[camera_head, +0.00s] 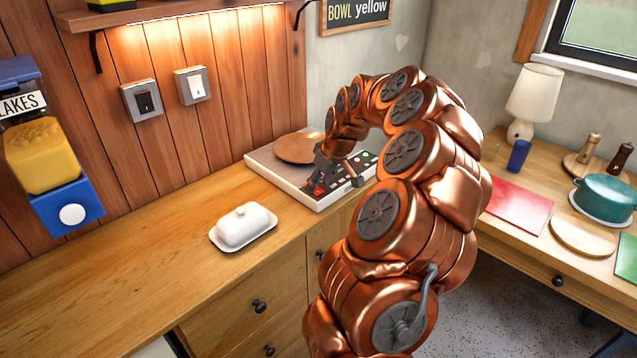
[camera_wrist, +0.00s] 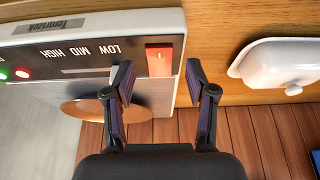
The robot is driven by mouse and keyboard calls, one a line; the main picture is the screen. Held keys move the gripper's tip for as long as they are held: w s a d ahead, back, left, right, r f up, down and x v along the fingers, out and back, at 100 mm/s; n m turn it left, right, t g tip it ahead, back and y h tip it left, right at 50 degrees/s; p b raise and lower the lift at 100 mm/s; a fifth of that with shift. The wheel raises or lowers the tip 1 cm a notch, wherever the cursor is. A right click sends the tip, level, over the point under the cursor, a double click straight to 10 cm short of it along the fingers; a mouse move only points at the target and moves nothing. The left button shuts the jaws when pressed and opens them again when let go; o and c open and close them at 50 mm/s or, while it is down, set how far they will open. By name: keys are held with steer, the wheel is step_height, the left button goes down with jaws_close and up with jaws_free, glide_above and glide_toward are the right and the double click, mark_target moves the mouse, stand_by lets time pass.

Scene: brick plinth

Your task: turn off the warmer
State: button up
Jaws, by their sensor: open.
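The warmer (camera_head: 262,161) is a white box with a black control panel and a round copper plate (camera_head: 300,147), at the back of the wooden counter. In the wrist view its panel (camera_wrist: 75,53) reads LOW, MID, HIGH. A red rocker switch (camera_wrist: 159,60) sits at the panel's end. A red light (camera_wrist: 22,73) and a green light (camera_wrist: 2,75) glow farther along. My gripper (camera_wrist: 160,84) is open and empty, close over the panel's switch end. Its fingers show on either side of the switch. I cannot tell whether they touch anything.
A white butter dish (camera_head: 244,228) stands on the counter left of the warmer; it also shows in the wrist view (camera_wrist: 285,65). Two wall switches, one black (camera_head: 146,103) and one white (camera_head: 195,87), are on the wood wall. The front left counter is clear.

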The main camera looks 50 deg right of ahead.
steer(key=shift+x, duration=0.85)
steer(key=shift+r, duration=0.1)
jaws_close()
